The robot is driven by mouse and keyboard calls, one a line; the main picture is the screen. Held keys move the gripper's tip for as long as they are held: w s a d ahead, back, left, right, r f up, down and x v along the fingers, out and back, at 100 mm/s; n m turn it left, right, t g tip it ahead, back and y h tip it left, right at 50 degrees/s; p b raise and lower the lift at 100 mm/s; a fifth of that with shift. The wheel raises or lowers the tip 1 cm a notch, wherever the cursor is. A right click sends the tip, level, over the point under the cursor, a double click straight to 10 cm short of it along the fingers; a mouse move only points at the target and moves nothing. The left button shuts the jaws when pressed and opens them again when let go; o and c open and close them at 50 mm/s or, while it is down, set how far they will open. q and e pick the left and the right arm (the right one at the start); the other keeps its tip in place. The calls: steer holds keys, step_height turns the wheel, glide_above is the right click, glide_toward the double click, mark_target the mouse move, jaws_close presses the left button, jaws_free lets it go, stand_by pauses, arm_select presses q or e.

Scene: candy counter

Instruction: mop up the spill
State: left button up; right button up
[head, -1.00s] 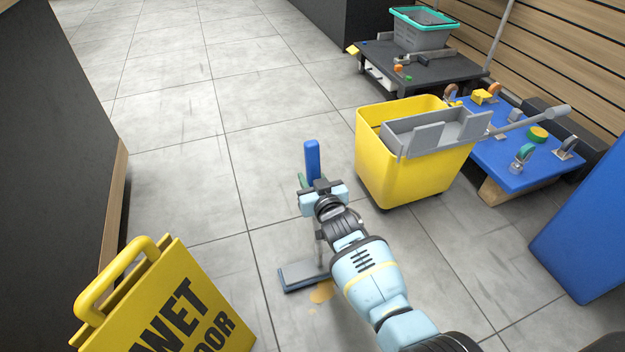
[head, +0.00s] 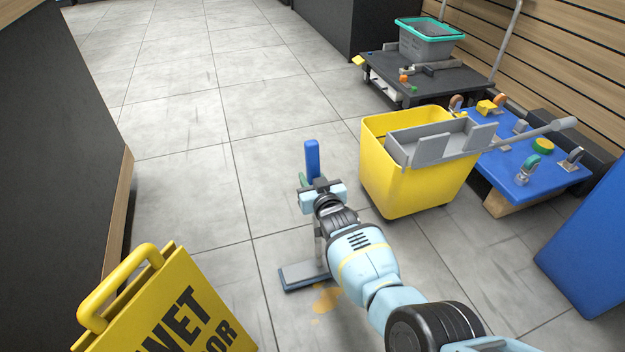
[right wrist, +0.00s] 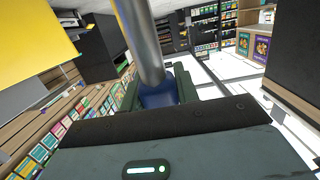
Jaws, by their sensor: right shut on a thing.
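An orange-brown spill (head: 326,298) lies on the grey tiled floor, partly hidden by my right arm. The flat grey-blue mop head (head: 303,275) rests on the floor just left of and beyond the spill. My right gripper (head: 318,184) is shut on the mop's handle, whose blue grip (head: 312,158) sticks up above the jaws. In the right wrist view the grey pole and its blue part (right wrist: 158,95) run between the fingers. The yellow mop bucket (head: 412,180) with a grey wringer (head: 440,143) stands right of the gripper. My left gripper is not in view.
A yellow wet floor sign (head: 170,310) stands at the front left, beside a dark counter (head: 60,150). A blue dolly (head: 525,165) with casters and a black cart (head: 425,80) carrying a grey basket (head: 430,42) stand at the right. The floor beyond is clear.

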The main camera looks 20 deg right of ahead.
steer(key=shift+s+f, duration=0.1)
steer(key=shift+s, duration=0.05)
steer(key=shift+s+p, duration=0.2)
steer(key=shift+p, duration=0.3)
steer(key=shift+s+p, duration=0.55)
steer(key=shift+p, duration=0.3)
steer(key=shift+s+p, duration=0.65)
steer(key=shift+s, duration=0.05)
steer(key=shift+s, duration=0.1)
steer(key=shift+s+r+p, duration=0.15)
steer(key=shift+s+p, duration=0.5)
steer(key=shift+s, duration=0.05)
steer(key=shift+s+r+p, duration=0.1)
steer(key=shift+s+p, duration=0.55)
